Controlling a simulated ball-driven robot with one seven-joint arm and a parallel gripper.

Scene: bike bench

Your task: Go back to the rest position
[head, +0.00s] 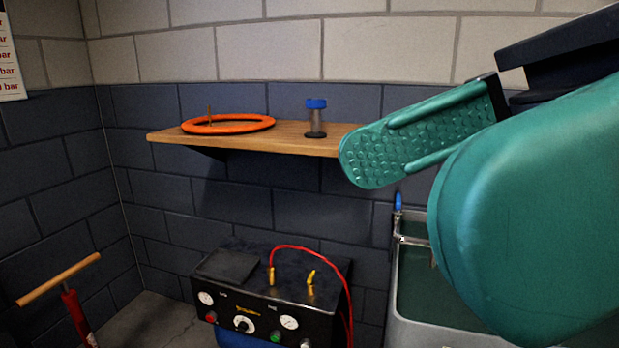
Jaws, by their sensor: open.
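My gripper (432,178) fills the right side of the head view, close to the camera. It has two teal fingers on dark mounts, standing apart with nothing visible between them. One finger shows a bumpy pad and covers the right end of the shelf in the picture. The other, larger in view, hides much of the tank below it.
A wooden shelf (230,143) on the wall bears an orange ring (228,129) and a blue-capped jar (316,120). Below are a black gauge box (265,300) with a red hose (318,253) and a metal-rimmed tank (397,280). A wooden-handled pump (62,278) stands left.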

